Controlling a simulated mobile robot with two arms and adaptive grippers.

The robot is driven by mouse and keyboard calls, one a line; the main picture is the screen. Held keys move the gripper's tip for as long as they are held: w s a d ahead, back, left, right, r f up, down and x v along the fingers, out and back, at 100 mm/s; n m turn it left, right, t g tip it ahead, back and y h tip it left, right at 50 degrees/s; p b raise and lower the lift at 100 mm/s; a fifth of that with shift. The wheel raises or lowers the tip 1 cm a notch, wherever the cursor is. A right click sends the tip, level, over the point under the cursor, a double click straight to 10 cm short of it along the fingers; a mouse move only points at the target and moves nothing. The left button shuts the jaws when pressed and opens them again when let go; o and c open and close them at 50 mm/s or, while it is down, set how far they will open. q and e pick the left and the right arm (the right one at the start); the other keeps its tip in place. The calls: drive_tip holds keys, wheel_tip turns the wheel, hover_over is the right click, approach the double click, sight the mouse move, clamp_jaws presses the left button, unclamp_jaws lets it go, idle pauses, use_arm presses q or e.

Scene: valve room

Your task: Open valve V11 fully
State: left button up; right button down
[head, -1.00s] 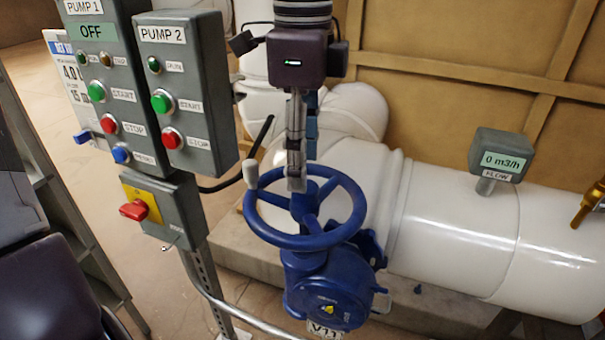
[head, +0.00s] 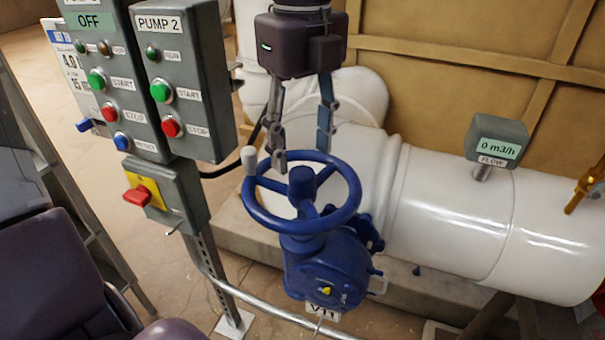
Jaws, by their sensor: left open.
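Valve V11 is a blue valve with a handwheel (head: 350,207) and a blue gear housing (head: 322,270); its V11 label (head: 322,308) shows below, partly cut off by a pipe. A pale knob (head: 248,158) stands up from the wheel's left rim. My left gripper (head: 302,152) comes down from above with its two fingers spread apart. Its fingertips are at the far side of the wheel, the left one appearing close to the far rim. I cannot tell whether they touch it. Nothing is between the fingers. My right gripper is not in view.
A panel with PUMP 1 (head: 110,85) and PUMP 2 (head: 185,85) boxes stands left of the wheel, with a red switch (head: 137,196) below. A white pipe (head: 450,210) runs behind, with a flow display (head: 497,138) reading 0 m3/h. A metal rail (head: 270,328) passes in front.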

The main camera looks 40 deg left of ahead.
use_arm(q)
drive_tip(key=shift+r+m+p, duration=0.15)
drive_tip(key=shift+m+p, duration=0.15)
drive_tip(key=shift+m, duration=0.6)
drive_tip(key=m+p, duration=0.1)
drive_tip(key=m, duration=0.7)
drive_tip(key=shift+p, duration=0.4)
drive_tip(key=shift+m, duration=1.1)
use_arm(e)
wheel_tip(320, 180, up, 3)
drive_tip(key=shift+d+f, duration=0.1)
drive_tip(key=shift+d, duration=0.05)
